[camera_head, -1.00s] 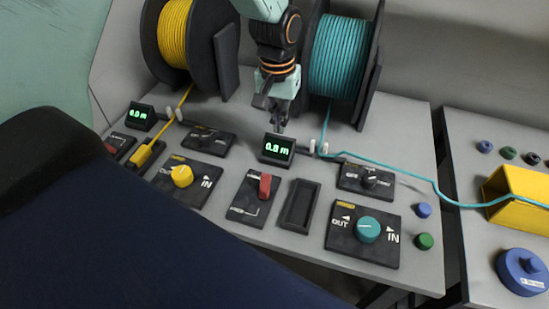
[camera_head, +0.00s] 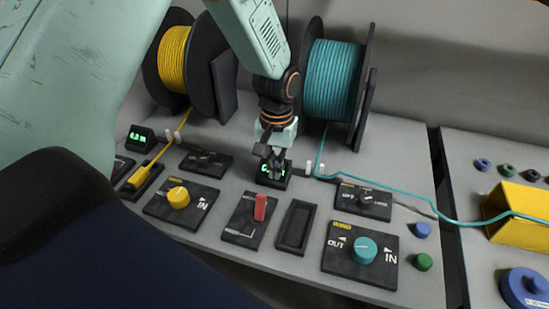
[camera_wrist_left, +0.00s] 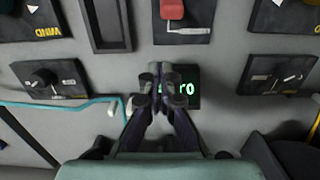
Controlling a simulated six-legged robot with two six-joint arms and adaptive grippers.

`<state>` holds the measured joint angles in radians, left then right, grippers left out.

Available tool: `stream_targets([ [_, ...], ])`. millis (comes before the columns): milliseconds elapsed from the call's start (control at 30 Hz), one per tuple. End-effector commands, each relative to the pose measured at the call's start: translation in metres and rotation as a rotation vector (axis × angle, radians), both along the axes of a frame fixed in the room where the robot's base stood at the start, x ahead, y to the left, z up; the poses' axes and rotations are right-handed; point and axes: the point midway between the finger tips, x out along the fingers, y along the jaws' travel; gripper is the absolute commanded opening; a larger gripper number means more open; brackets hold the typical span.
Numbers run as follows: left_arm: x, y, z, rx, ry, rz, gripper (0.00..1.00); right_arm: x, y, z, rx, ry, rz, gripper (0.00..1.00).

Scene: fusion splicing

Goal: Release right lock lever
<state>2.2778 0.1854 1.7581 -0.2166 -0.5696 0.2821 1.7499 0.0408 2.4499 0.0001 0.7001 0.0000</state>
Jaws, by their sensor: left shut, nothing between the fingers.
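A small black panel with a dark lever (camera_head: 365,199) sits at the right of the console, just above the teal knob's panel. In the left wrist view this dark lever panel (camera_wrist_left: 49,79) is at the left. A red lever (camera_head: 260,207) stands on another black panel at the centre; in the wrist view the red lever (camera_wrist_left: 172,9) is at the top edge. My left gripper (camera_head: 271,162) is shut and empty, in front of the middle display (camera_head: 272,181), which it partly covers. In the wrist view its closed fingertips (camera_wrist_left: 157,78) overlap the display's left part. Contact cannot be told.
A teal knob (camera_head: 363,250) and a yellow knob (camera_head: 179,197) sit on panels. A teal cable (camera_head: 410,205) runs right from its spool (camera_head: 334,80) past the dark lever panel to a yellow block (camera_head: 515,210). An empty dark tray (camera_head: 296,228) lies right of the red lever.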

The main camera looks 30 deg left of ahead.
Motion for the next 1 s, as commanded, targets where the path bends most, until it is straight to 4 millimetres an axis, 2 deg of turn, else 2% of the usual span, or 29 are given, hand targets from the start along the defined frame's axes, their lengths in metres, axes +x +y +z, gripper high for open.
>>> stream_targets([
  [33,-0.001,0.000,-0.011,0.000,0.004,0.000,0.00,0.000,0.000,-0.002,0.000,0.000,0.001,0.40],
  [233,-0.003,0.000,-0.044,-0.001,0.003,0.001,0.00,0.000,0.000,-0.007,0.000,0.000,0.001,0.40],
  [333,-0.014,-0.003,-0.034,-0.001,0.000,0.001,0.00,0.000,0.000,-0.004,0.000,0.000,0.001,0.40],
  [600,-0.035,-0.008,-0.026,-0.001,0.000,0.001,0.00,0.000,0.000,-0.002,0.000,0.000,0.001,0.40],
  [1000,-0.038,-0.009,-0.025,-0.001,-0.001,0.001,0.00,0.000,0.000,-0.002,0.000,0.000,0.001,0.40],
])
